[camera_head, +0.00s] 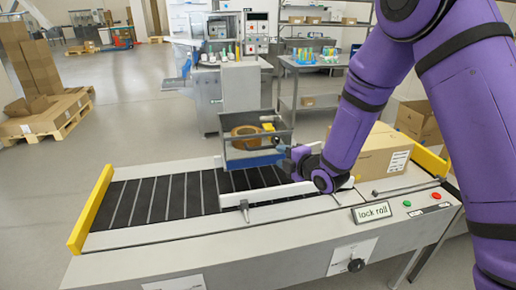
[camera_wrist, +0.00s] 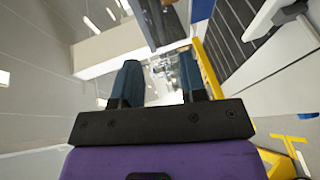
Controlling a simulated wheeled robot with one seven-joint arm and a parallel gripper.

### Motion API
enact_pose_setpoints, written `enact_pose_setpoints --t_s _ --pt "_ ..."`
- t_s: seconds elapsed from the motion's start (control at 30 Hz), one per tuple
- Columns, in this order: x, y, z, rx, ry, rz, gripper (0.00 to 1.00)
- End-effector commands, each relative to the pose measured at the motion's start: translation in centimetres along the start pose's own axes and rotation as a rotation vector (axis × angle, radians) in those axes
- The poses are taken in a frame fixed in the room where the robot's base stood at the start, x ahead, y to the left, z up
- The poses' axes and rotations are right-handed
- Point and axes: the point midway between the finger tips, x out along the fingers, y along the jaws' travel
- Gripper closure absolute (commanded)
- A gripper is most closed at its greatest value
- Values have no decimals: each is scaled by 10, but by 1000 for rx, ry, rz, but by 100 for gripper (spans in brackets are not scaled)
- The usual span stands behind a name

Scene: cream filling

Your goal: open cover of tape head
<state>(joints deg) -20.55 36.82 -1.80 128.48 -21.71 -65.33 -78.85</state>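The tape head (camera_head: 235,158) stands over the conveyor in the head view, a grey frame with a brown tape roll (camera_head: 246,131) inside and a blue lower part. I cannot tell exactly which part is its cover. My gripper (camera_head: 284,150) is just right of the tape head, low over the belt; whether it touches is unclear. In the wrist view my gripper (camera_wrist: 160,68) has its two dark fingers spread apart, with nothing seen between them. A dark, frame-like part shows above the fingers in the wrist view; I cannot tell what it is.
The black roller conveyor (camera_head: 150,201) has yellow end bars and a white side rail (camera_head: 286,192). A cardboard box (camera_head: 372,158) sits on it behind my arm. A "lock roll" sign (camera_head: 372,212) and green and red buttons are on the front right panel. Open floor lies left.

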Motion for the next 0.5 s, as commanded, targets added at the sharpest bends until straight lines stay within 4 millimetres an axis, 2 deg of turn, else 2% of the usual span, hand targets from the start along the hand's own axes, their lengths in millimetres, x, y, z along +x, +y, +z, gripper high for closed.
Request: enact_pose_setpoints --t_s 0.17,0.5 --pt "14 -1 0 -4 3 3 61" --pt "72 -1 -1 -3 3 2 61"
